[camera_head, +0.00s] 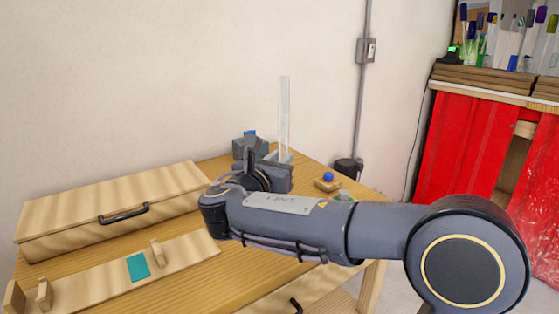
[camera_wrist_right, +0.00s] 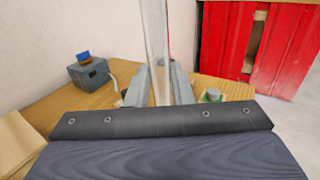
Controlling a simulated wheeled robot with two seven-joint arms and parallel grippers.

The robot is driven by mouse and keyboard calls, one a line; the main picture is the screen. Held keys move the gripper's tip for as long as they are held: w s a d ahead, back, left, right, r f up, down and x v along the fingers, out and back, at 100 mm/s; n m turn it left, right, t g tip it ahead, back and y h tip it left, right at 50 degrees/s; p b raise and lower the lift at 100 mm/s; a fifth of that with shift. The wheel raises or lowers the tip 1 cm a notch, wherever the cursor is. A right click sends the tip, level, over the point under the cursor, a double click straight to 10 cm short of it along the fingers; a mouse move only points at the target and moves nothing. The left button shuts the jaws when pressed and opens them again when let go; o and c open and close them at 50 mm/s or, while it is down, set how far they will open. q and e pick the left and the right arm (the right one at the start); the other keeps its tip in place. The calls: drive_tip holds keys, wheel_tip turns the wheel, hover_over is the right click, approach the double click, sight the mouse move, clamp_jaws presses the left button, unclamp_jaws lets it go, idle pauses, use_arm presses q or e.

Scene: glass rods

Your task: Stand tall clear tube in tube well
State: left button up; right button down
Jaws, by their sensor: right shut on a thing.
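The tall clear tube (camera_head: 284,112) stands upright above the far right part of the wooden table. My right gripper (camera_head: 279,157) is shut on its lower part. In the right wrist view the tube (camera_wrist_right: 156,45) rises between the two grey fingers of my right gripper (camera_wrist_right: 158,88). The tube's lower end is hidden by my gripper, so I cannot tell what it rests on. I cannot make out the tube well for sure. My left gripper is not in view.
A grey box with a blue top (camera_wrist_right: 90,76) stands left of the tube. A wooden block with a blue knob (camera_head: 327,182) and a small green-topped piece (camera_wrist_right: 212,95) lie to the right. A wooden case (camera_head: 110,205) and a board with a teal patch (camera_head: 180,258) lie left.

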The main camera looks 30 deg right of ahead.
drive_tip(key=shift+p, duration=0.6)
idle(0.7)
drive_tip(key=shift+f+b, duration=0.4)
drive_tip(key=shift+f, duration=0.2)
idle(0.4)
drive_tip(key=c, duration=1.6)
unclamp_jaws()
drive_tip(key=shift+o, duration=0.2)
drive_tip(key=shift+a, duration=0.1)
drive_tip(key=p+v, duration=0.2)
drive_tip(key=v, duration=0.9)
